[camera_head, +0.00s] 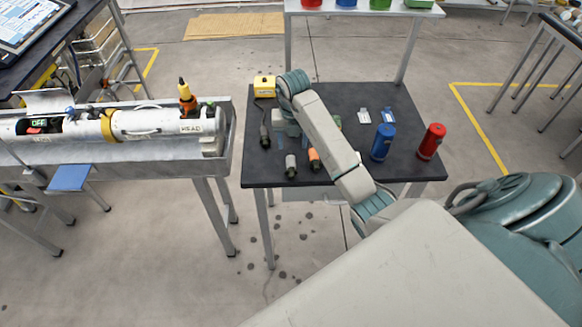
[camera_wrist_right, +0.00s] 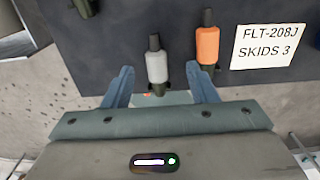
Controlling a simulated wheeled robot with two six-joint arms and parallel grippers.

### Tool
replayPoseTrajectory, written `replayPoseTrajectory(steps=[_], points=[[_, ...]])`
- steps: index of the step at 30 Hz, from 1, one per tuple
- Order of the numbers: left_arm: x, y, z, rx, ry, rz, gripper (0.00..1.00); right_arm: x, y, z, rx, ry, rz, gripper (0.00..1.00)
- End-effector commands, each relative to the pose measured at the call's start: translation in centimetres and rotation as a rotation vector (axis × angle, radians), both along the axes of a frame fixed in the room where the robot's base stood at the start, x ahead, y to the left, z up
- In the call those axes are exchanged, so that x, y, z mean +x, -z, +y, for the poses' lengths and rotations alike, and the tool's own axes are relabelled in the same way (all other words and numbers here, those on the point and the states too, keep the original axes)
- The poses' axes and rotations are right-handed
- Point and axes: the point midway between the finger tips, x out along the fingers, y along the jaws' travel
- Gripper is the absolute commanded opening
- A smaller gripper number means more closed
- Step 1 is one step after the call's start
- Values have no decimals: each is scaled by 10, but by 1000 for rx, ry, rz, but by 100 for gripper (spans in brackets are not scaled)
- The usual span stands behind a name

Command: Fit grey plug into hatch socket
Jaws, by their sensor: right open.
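The grey plug (camera_head: 291,165) stands or lies near the front left of the black table, beside an orange plug (camera_head: 314,159). My right gripper (camera_head: 291,140) is open above the table, just behind the grey plug in the head view. In the right wrist view, the grey plug (camera_wrist_right: 157,68) appears between and beyond the open fingers (camera_wrist_right: 146,72), with no visible grip on it. A long white cylinder (camera_head: 150,122) lies in a metal trough at left. My left gripper is out of view.
The trough (camera_head: 222,150) stands left, across a floor gap.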

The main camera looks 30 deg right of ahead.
Motion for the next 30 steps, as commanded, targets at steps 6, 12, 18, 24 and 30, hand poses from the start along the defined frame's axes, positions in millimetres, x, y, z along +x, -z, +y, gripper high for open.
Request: replayPoseTrajectory(steps=[6,12,18,24,30], points=[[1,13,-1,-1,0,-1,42,0,13,1,1,-1,-1,52],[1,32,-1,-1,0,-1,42,2,32,4,2,-1,-1,52],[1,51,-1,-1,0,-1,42,3,57,6,0,0,0,52],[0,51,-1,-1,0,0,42,3,61,6,1,-1,-1,52],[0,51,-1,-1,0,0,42,3,61,6,1,-1,-1,33]])
